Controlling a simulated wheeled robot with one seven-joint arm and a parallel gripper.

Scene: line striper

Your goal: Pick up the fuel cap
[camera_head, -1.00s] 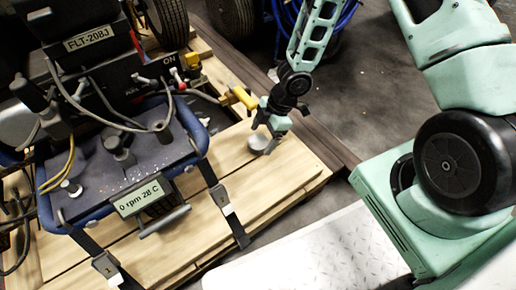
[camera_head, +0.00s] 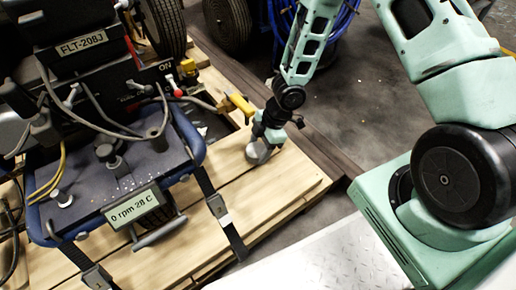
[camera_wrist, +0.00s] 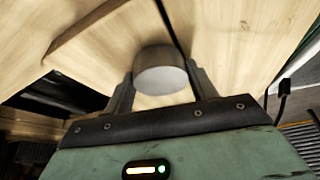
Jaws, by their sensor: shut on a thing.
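The fuel cap (camera_head: 258,153) is a round grey disc over the wooden pallet, at the right of the machine. In the wrist view the fuel cap (camera_wrist: 160,71) sits between the two fingers, with its round pale face towards the camera. My gripper (camera_head: 264,141) points down at the pallet and is shut on the cap; its fingers (camera_wrist: 160,88) show on both sides of it in the wrist view. I cannot tell whether the cap touches the boards.
The line striper (camera_head: 120,165) with hoses and a "0 rpm 28 C" display (camera_head: 133,207) stands on the pallet (camera_head: 290,178). A yellow-handled part (camera_head: 238,103) lies close behind my gripper. Straps (camera_head: 222,213) run over the pallet. Bare boards lie right of the cap.

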